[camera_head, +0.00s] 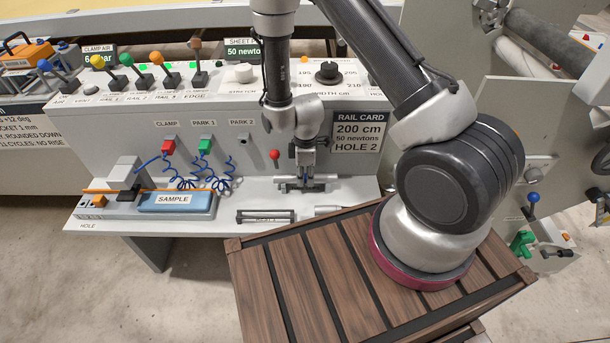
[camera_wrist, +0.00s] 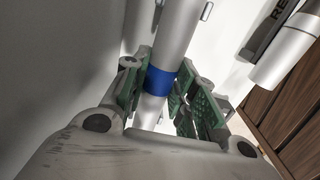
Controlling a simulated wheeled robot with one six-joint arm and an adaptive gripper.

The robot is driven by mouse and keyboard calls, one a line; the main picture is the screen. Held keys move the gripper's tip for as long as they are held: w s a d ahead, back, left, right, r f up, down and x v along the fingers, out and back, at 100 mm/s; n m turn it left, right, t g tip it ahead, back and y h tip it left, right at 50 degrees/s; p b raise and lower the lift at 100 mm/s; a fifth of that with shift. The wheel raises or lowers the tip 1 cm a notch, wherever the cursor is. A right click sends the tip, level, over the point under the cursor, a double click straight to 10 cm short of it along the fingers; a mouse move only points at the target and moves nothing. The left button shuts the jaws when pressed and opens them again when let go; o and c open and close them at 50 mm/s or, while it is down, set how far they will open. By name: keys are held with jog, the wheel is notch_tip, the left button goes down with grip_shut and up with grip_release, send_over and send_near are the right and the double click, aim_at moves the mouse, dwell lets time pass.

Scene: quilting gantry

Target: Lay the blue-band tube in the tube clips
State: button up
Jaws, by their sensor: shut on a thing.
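In the wrist view my gripper (camera_wrist: 163,92) is shut on the blue-band tube (camera_wrist: 176,40), a smooth silver-grey tube with a bright blue band (camera_wrist: 161,80) between the green-padded fingers. One end runs up out of the picture. In the head view my gripper (camera_head: 304,176) is low over the right part of the white console's ledge, with the tube across its fingers. I cannot tell whether the tube touches what lies below. A small metal piece (camera_wrist: 207,11) beside the tube may be one of the tube clips; the clips are not clearly seen.
A dark labelled rack (camera_head: 265,216) lies on the ledge's front, with another silver tube (camera_head: 328,210) to its right, also in the wrist view (camera_wrist: 285,55). The blue SAMPLE tray (camera_head: 177,202) and coiled blue cords lie left. A slatted wooden top (camera_head: 300,285) stands in front.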

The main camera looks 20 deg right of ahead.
aim_at(306, 175)
jog(key=shift+f, duration=0.1)
jog(key=o, duration=1.1)
jog(key=shift+c, duration=0.2)
notch_tip(306, 175, up, 12)
